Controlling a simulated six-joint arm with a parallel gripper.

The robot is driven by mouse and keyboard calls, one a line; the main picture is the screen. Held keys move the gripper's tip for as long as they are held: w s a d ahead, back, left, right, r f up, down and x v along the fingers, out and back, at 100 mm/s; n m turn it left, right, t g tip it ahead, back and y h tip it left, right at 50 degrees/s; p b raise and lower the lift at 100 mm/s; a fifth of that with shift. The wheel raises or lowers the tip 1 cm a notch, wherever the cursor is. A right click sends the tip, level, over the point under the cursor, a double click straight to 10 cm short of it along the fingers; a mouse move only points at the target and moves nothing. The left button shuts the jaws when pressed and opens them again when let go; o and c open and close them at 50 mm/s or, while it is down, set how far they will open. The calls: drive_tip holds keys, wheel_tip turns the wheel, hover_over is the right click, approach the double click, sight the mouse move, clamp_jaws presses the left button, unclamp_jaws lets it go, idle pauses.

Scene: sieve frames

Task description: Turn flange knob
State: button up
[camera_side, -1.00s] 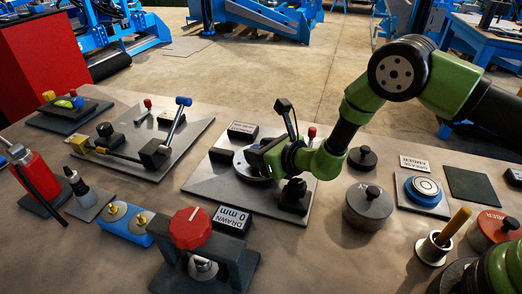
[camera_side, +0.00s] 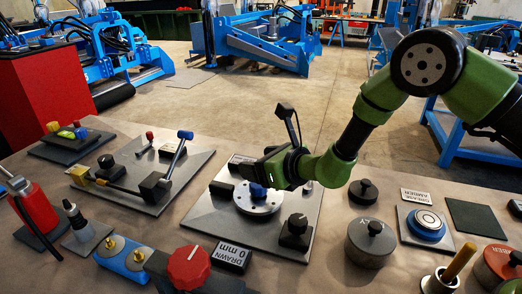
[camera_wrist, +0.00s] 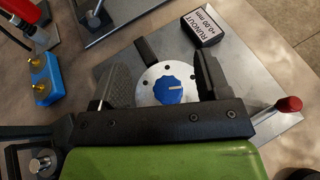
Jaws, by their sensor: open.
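The blue flange knob (camera_wrist: 168,90) has a pale pointer line that points right in the wrist view. It sits at the centre of a round silver flange (camera_wrist: 145,82) with small holes. In the side view the blue knob (camera_side: 258,190) shows just below my gripper, on the flange (camera_side: 245,204). My gripper (camera_wrist: 163,75) is open and empty. In the wrist view its dark fingers stand on either side of the knob, apart from it. In the side view my gripper (camera_side: 262,172) hangs above the knob, and its fingertips partly blend with the dark parts there.
The flange stands on a grey plate (camera_side: 205,212). A black knob block (camera_side: 295,232) and a red-tipped lever (camera_wrist: 288,104) are close by. A "RUNOUT +0.00 mm" display (camera_wrist: 194,27) lies behind. A red-knobbed fixture (camera_side: 188,266) stands in front, and a grey canister (camera_side: 370,243) to the right.

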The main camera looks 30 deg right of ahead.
drive_tip(key=shift+r, duration=1.9)
drive_tip(key=shift+a, duration=0.1)
